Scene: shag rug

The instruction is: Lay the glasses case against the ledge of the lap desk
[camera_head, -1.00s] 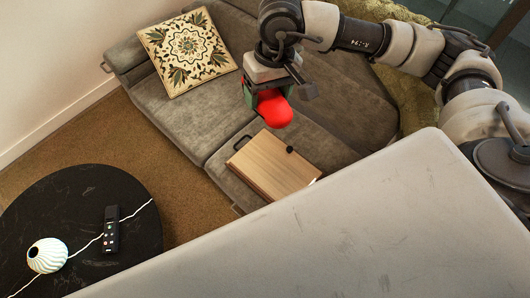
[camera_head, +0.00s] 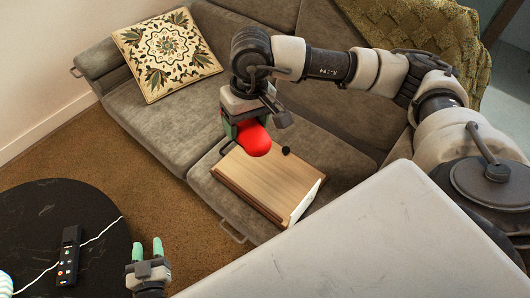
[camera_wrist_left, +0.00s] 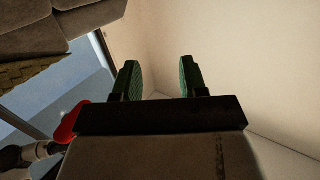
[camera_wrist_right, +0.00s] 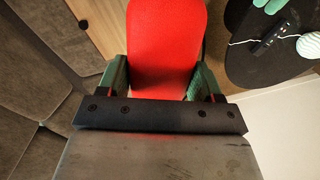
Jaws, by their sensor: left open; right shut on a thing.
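The red glasses case (camera_head: 254,138) is held in my right gripper (camera_head: 248,122), above the far left part of the lap desk. In the right wrist view the red case (camera_wrist_right: 166,45) fills the space between the green fingers. The wooden lap desk (camera_head: 268,180) lies on the sofa seat, with a small black round part at its far edge; its ledge is hard to make out. My left gripper (camera_head: 146,249) is open and empty beside the round table, low in the head view. Its two green fingers (camera_wrist_left: 160,80) stand apart in the left wrist view.
The grey sofa (camera_head: 190,110) carries a patterned cushion (camera_head: 167,52) at its left end and a mustard throw (camera_head: 420,35) on its back. A black round table (camera_head: 70,215) holds a remote (camera_head: 69,255) and a partly seen striped vase (camera_head: 5,284).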

